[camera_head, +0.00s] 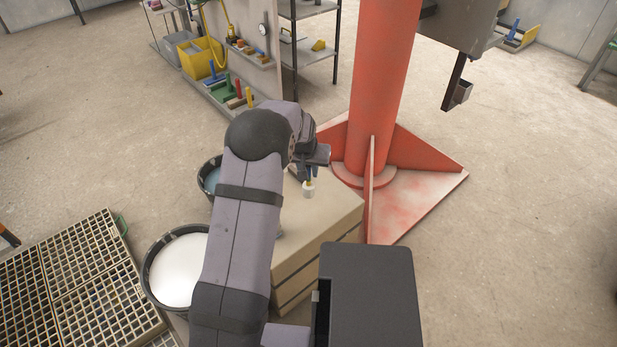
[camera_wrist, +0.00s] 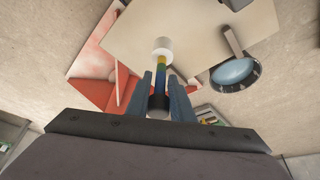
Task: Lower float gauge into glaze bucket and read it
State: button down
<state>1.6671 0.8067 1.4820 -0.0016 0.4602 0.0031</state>
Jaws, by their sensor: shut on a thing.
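The float gauge has a white cylindrical float and a stem with yellow, blue and green bands. It shows below my gripper in the head view (camera_head: 308,189) and ahead of the fingers in the wrist view (camera_wrist: 162,47). My gripper (camera_head: 311,171) is shut on its stem; the fingers (camera_wrist: 160,88) lie on both sides of it. The gauge is over the beige block, apart from both buckets. A dark bucket of blue glaze (camera_head: 209,176) is partly hidden by my arm; it shows at right in the wrist view (camera_wrist: 235,73). A bucket of white glaze (camera_head: 176,269) stands nearer.
The beige block (camera_head: 325,222) stands beside the buckets. A red column with a wide finned base (camera_head: 430,175) rises just behind and right. A metal grating (camera_head: 75,275) lies at left. A shelf with coloured-handled tools (camera_head: 232,93) stands behind. Open floor lies right.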

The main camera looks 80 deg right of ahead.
jog(key=shift+w+r, duration=0.1)
jog(key=shift+r, duration=0.2)
jog(key=w+a+r+n+t, duration=0.1)
jog(key=w+a+r+n, duration=0.3)
jog(key=w, duration=0.7)
jog(key=w+a+n+t, duration=0.1)
jog(key=w+a, duration=0.5)
jog(key=w, duration=0.6)
jog(key=w+a+r+n+t, duration=0.1)
jog(key=w+a+r+n, duration=0.15)
jog(key=w+a, duration=0.6)
jog(key=w+a+r+n+t+y, duration=0.15)
jog(key=w+a+n, duration=0.35)
jog(key=w+a, duration=0.75)
jog(key=a+n+y+p, duration=0.2)
jog(key=a+n+p, duration=0.15)
jog(key=a, duration=1.25)
jog(key=s+d+f+m+h+p, duration=0.2)
jog(key=s+d+f+m+p, duration=0.25)
jog(key=s+d+p, duration=0.95)
jog(key=w+d+f, duration=0.2)
jog(key=w+d, duration=0.1)
jog(key=d, duration=0.4)
jog(key=shift+w+d+f+p, duration=0.15)
jog(key=shift+w+f+p, duration=0.1)
jog(key=shift+f+p, duration=0.15)
jog(key=shift+f+g, duration=0.2)
jog(key=shift+g, duration=0.05)
